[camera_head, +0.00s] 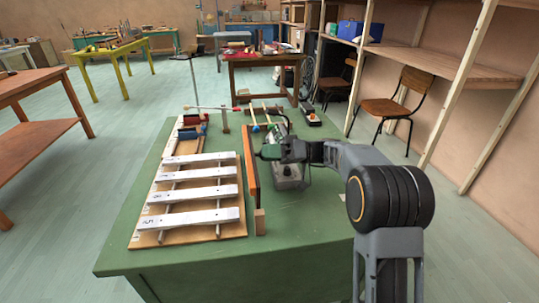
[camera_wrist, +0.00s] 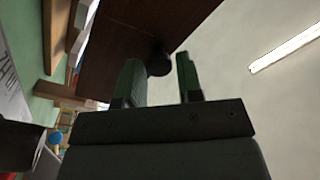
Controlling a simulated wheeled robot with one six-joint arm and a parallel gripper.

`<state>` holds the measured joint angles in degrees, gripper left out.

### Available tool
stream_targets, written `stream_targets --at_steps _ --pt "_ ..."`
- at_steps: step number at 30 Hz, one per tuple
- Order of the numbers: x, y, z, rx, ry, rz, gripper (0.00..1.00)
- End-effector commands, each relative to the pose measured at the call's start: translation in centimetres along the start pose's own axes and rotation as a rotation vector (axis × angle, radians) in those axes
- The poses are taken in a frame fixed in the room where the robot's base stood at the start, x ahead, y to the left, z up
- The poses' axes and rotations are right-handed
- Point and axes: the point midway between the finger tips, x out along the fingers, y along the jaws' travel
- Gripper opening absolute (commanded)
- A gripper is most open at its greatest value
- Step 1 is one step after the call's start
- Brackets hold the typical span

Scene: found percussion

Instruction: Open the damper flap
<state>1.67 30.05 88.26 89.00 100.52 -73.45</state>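The damper flap looks to be the upright orange-brown panel (camera_head: 250,166) standing on the green table, just right of the white bars. In the wrist view a dark brown panel (camera_wrist: 115,45), apparently the same flap, fills the upper left, with a round black knob (camera_wrist: 159,64) on it. My gripper (camera_head: 266,152) is right of the panel, its fingers pointing at it. In the wrist view the two green fingers of my gripper (camera_wrist: 160,75) are apart. The knob shows at the tips, between them; I cannot tell whether they touch it. The panel's right face is partly hidden by my gripper.
White bars on a wooden frame (camera_head: 190,195) lie left of the panel. A small wooden block (camera_head: 260,221) stands at its near end. A grey device (camera_head: 287,178) sits under my arm. Mallets (camera_head: 262,123) lie farther back. The table's (camera_head: 300,228) near right is clear.

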Motion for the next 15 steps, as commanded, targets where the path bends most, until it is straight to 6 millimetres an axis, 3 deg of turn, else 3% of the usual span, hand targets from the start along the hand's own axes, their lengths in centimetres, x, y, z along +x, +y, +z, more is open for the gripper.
stream_targets --at_steps 6,15 --pt "0.07 0.09 0.2 0.005 -0.004 -0.002 0.53" --pt "-0.4 0.14 0.26 0.007 -0.005 -0.001 0.53"
